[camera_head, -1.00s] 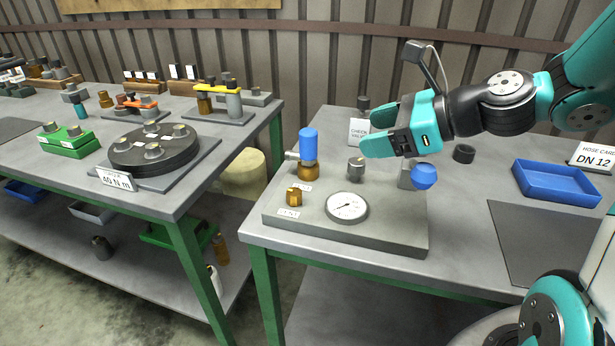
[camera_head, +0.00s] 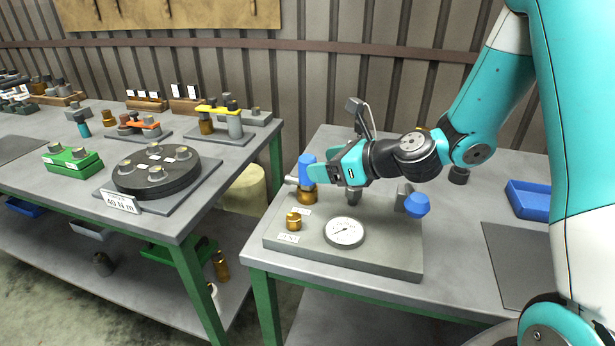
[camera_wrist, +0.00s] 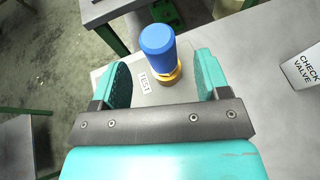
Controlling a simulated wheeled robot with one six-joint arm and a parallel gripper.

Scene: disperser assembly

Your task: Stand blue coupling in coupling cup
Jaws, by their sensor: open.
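The blue coupling (camera_head: 305,166) stands upright on a brass fitting (camera_head: 307,194) at the back left of the grey test plate. In the wrist view the blue coupling (camera_wrist: 157,46) is seen between and just ahead of my open fingers. My gripper (camera_head: 326,174) reaches in from the right, close to the coupling, and holds nothing. In the wrist view my gripper (camera_wrist: 163,78) has a finger on each side, with gaps to the coupling. A dark round cup-like part (camera_head: 459,175) stands behind the plate on the right, partly hidden by my arm; I cannot tell if it is the coupling cup.
The test plate (camera_head: 380,258) carries a dial gauge (camera_head: 344,232), a small brass fitting (camera_head: 293,221) and a blue knob (camera_head: 416,205). A "CHECK VALVE" sign (camera_wrist: 301,68) stands to the right in the wrist view. A blue tray (camera_head: 528,199) is at the right.

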